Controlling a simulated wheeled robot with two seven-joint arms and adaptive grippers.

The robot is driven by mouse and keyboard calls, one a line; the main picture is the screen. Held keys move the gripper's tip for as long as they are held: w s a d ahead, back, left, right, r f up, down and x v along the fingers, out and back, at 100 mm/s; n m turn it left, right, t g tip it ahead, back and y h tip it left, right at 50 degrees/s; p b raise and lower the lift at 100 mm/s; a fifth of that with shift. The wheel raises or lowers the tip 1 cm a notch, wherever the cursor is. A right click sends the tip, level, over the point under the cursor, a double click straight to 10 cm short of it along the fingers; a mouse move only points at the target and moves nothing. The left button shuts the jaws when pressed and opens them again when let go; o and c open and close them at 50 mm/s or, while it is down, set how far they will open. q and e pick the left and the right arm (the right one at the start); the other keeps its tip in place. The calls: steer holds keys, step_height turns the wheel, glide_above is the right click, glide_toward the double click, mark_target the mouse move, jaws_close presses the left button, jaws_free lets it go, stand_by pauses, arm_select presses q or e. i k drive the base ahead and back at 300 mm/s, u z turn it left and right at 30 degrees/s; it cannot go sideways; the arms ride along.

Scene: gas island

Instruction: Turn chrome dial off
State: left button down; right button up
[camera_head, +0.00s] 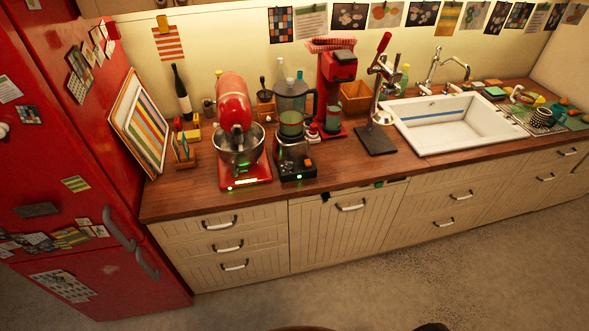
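A red stand mixer (234,112) with a steel bowl (239,146) stands on the wooden counter. I cannot make out a chrome dial for certain at this size. Neither of my grippers can be made out.
A red juice machine (334,90), a lever press (383,95) and a white sink (450,120) stand further right. A red fridge (75,170) borders the counter (200,205) on the left. Drawers line the front. The floor (400,275) before them looks clear.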

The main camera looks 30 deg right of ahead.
mark_target(288, 166)
steer(key=u, duration=0.45)
steer(key=i, duration=0.5)
steer(key=u, duration=0.3)
